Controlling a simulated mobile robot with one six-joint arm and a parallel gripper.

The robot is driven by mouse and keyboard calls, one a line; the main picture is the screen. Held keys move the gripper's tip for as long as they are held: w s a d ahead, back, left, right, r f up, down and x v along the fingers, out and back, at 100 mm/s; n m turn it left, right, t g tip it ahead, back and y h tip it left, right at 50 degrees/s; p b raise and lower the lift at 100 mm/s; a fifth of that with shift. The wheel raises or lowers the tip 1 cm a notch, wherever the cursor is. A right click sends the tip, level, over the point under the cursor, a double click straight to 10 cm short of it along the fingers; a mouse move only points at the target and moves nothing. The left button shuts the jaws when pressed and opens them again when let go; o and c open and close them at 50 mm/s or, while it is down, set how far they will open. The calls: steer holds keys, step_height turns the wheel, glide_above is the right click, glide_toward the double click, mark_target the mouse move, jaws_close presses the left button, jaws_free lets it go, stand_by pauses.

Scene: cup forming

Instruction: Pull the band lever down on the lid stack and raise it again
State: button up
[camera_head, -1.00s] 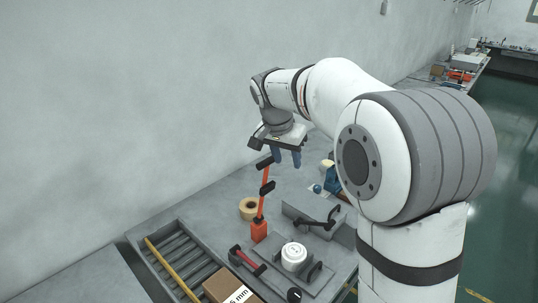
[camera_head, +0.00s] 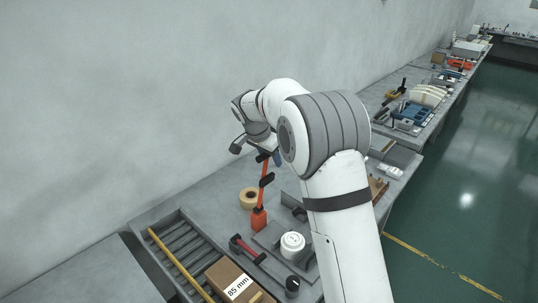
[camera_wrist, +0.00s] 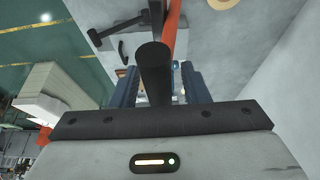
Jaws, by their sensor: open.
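An orange upright lever (camera_head: 265,187) with black grips stands on an orange foot at the back of the bench fixture. A white round lid stack (camera_head: 292,244) sits on a grey plate to its right and nearer. My gripper (camera_head: 268,157) is at the lever's upper end, mostly hidden by my own arm. In the wrist view its blue fingers (camera_wrist: 160,86) are apart, with a black bar-like grip (camera_wrist: 153,60) between them. The orange lever (camera_wrist: 174,25) shows beyond. I cannot tell whether the fingers touch the grip.
A red lever with a black end (camera_head: 245,248) lies low left of the lid stack. A tape roll (camera_head: 249,198), a roller tray (camera_head: 175,250) and a cardboard box marked 85 mm (camera_head: 228,280) are near. The wall stands close behind.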

steer(key=shift+f, duration=0.1)
steer(key=shift+c, duration=0.4)
jaws_close()
